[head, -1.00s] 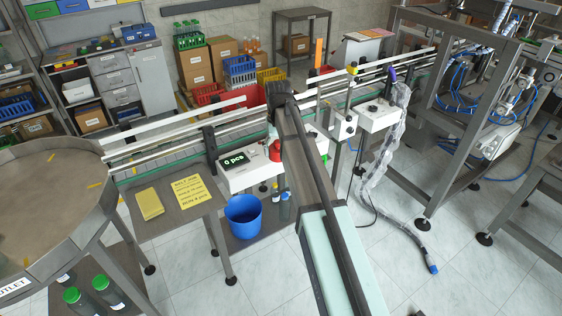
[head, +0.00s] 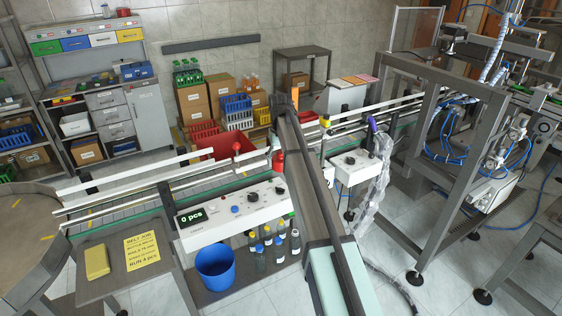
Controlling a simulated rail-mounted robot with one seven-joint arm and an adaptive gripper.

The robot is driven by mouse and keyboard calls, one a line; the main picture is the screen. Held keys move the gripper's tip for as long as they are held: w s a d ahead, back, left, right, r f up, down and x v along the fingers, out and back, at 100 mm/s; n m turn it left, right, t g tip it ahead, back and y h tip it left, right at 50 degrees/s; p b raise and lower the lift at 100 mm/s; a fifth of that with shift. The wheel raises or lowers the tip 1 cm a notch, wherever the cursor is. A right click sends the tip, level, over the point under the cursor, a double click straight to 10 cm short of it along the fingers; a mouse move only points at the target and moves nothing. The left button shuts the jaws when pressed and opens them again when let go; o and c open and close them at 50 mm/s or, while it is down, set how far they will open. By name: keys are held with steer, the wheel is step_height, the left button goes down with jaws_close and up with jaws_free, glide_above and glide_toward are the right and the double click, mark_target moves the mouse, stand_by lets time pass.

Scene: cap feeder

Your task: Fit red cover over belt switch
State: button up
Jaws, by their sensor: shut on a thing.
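The white control box (head: 230,214) stands at the front edge of the conveyor, with a "0 pcs" display, small coloured buttons and two dark rotary knobs. The upper knob (head: 278,190) is near its right end. I cannot read which one is the belt switch. The red cover (head: 278,163) shows beside my arm, above and behind the box's right end. My gripper (head: 275,145) is largely hidden by my arm; the little that shows is directly above the cover, shut on it. The cover is apart from the knobs.
The conveyor (head: 140,208) runs behind the box. A second white box (head: 350,167) stands right of my arm. A blue bucket (head: 215,266) and several capped bottles (head: 280,248) are below.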

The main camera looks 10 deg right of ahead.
steer(key=shift+a+f, duration=0.15)
steer(key=shift+f, duration=0.25)
steer(key=b, duration=0.4)
glide_above(280, 188)
steer(key=shift+s+f, duration=0.1)
steer(key=shift+f, duration=2.9)
steer(key=shift+f+b, duration=0.6)
steer(key=shift+f, duration=2)
steer(key=shift+f, duration=0.3)
steer(key=o, duration=1.2)
